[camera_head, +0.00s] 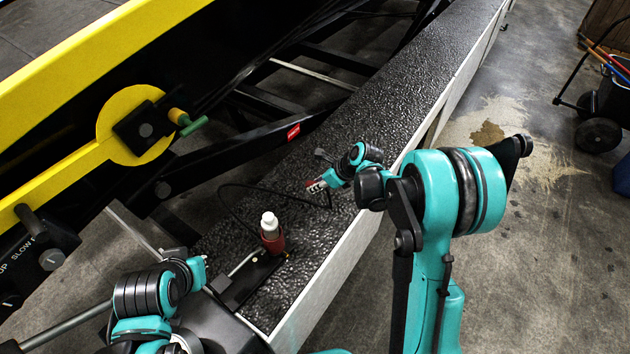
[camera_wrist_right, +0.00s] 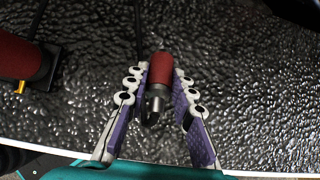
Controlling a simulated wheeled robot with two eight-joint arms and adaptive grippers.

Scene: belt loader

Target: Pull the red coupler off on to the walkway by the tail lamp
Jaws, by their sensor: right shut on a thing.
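The red coupler (camera_wrist_right: 161,70) is between the fingers of my right gripper (camera_wrist_right: 160,110) in the wrist view, its metal end toward the palm. In the head view that gripper (camera_head: 318,184) is low over the black textured walkway (camera_head: 370,115), shut on the coupler, of which only a small red part shows. I cannot tell whether the coupler touches the walkway. A red cylinder with a white top (camera_head: 270,228), perhaps the tail lamp, stands upright nearer to me; its red body (camera_wrist_right: 14,57) is at the left of the wrist view. My left gripper (camera_head: 204,262) is small and partly hidden by its arm.
A black cable (camera_head: 232,186) loops across the walkway near the right gripper. A dark bracket (camera_head: 245,280) is beside the red cylinder. Yellow machinery (camera_head: 135,125) with a green-ended handle (camera_head: 194,126) fills the left. A wheeled cart (camera_head: 598,135) stands on the floor right. The farther walkway is clear.

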